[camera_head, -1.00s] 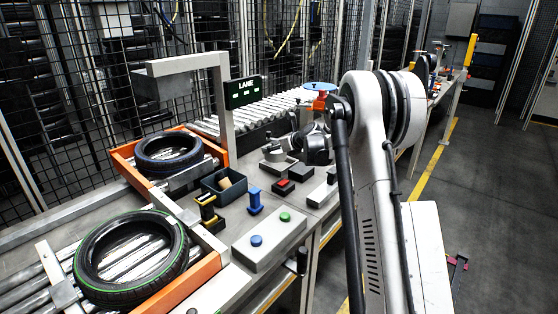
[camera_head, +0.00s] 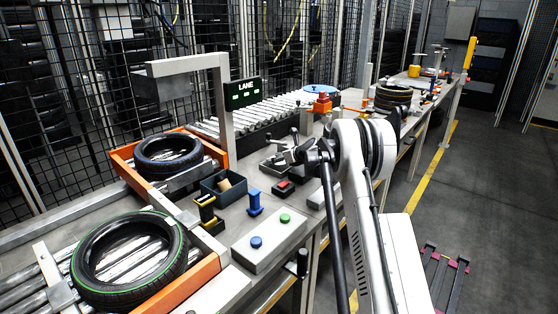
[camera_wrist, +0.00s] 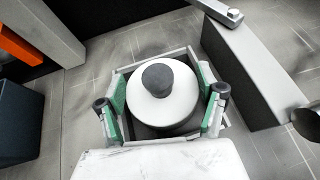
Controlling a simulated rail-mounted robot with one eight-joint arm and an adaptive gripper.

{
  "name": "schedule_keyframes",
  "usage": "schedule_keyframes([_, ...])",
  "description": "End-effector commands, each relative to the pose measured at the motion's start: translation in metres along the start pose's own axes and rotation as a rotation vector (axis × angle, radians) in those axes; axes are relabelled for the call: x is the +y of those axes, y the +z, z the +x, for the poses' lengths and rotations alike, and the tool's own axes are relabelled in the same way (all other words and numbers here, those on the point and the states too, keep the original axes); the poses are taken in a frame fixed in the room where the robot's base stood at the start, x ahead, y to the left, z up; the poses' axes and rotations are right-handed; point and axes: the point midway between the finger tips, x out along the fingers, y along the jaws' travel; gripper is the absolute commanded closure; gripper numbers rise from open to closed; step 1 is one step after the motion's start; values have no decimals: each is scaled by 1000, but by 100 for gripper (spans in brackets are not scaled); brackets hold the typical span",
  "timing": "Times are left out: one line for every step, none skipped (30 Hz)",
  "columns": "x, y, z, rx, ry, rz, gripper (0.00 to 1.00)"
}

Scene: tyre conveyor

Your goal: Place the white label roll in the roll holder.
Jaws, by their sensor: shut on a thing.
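The white label roll (camera_wrist: 150,108) lies between the fingers of my gripper (camera_wrist: 162,98) in the wrist view. A dark round knob rises from its centre; I cannot tell whether this belongs to the roll. The two green-padded fingers stand on its left and right, and my gripper is shut on it. A grey, square-rimmed holder (camera_wrist: 166,59) surrounds the roll from below. I cannot tell whether the roll rests on its floor. In the head view the holder (camera_head: 270,168) is on the bench, partly covered by my gripper and small in the picture.
A grey block (camera_wrist: 255,75) stands close to the right of the holder in the wrist view. A dark bin (camera_head: 232,188), a blue stand (camera_head: 254,202), a red-topped box (camera_head: 284,187) and a button panel (camera_head: 268,243) are nearby. Tyres lie on the left rollers.

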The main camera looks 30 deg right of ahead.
Motion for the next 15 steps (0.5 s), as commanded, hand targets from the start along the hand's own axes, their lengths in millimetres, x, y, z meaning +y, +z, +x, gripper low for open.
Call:
schedule_keyframes([0, -2, 1, 0, 0, 0, 64])
schedule_keyframes([0, -2, 1, 0, 0, 0, 64])
schedule_keyframes([0, -1, 1, 0, 0, 0, 64])
schedule_keyframes([0, -1, 1, 0, 0, 0, 64])
schedule_keyframes([0, -1, 1, 0, 0, 0, 64])
schedule_keyframes([0, -1, 1, 0, 0, 0, 64])
schedule_keyframes([0, -1, 1, 0, 0, 0, 64])
schedule_keyframes([0, -2, 1, 0, 0, 0, 64])
schedule_keyframes([0, -3, 2, 0, 0, 0, 64])
schedule_keyframes([0, -4, 2, 0, 0, 0, 64])
schedule_keyframes([0, -4, 2, 0, 0, 0, 64])
schedule_keyframes([0, -5, 3, 0, 0, 0, 29])
schedule_keyframes([0, -4, 2, 0, 0, 0, 25])
schedule_keyframes([0, -4, 2, 0, 0, 0, 21])
schedule_keyframes([0, -4, 2, 0, 0, 0, 16])
